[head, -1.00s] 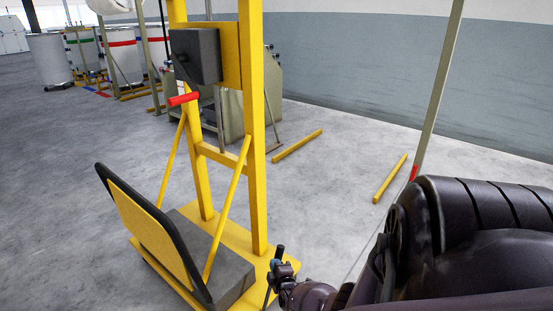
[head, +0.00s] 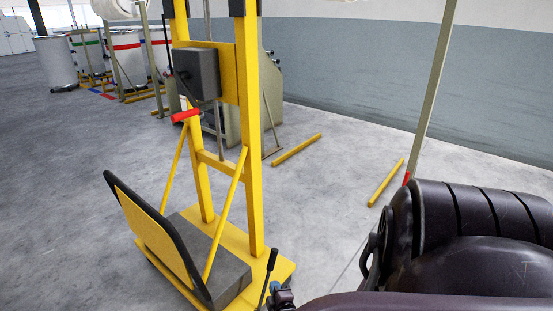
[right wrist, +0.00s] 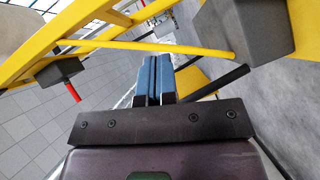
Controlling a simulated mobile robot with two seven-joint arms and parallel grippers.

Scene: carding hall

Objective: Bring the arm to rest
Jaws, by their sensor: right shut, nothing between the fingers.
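My right arm fills the lower right of the head view, with my right gripper (head: 282,297) only partly showing at the bottom edge. In the right wrist view its two blue fingers (right wrist: 153,76) are together with nothing between them. A black-handled lever (head: 272,260) on the yellow lift stand is just beside the gripper in the head view. A black rod (right wrist: 222,80), which looks like that lever's handle, lies right of the fingers in the wrist view. I cannot tell whether they touch. My left gripper is not in view.
The yellow lift stand (head: 248,130) has a grey box (head: 197,73), a red handle (head: 185,115), a grey block (head: 228,272) and a black-edged yellow panel (head: 150,228). Yellow floor bars (head: 297,150) and a thin post (head: 436,85) stand beyond. White drums (head: 55,65) are far left. Open floor lies left.

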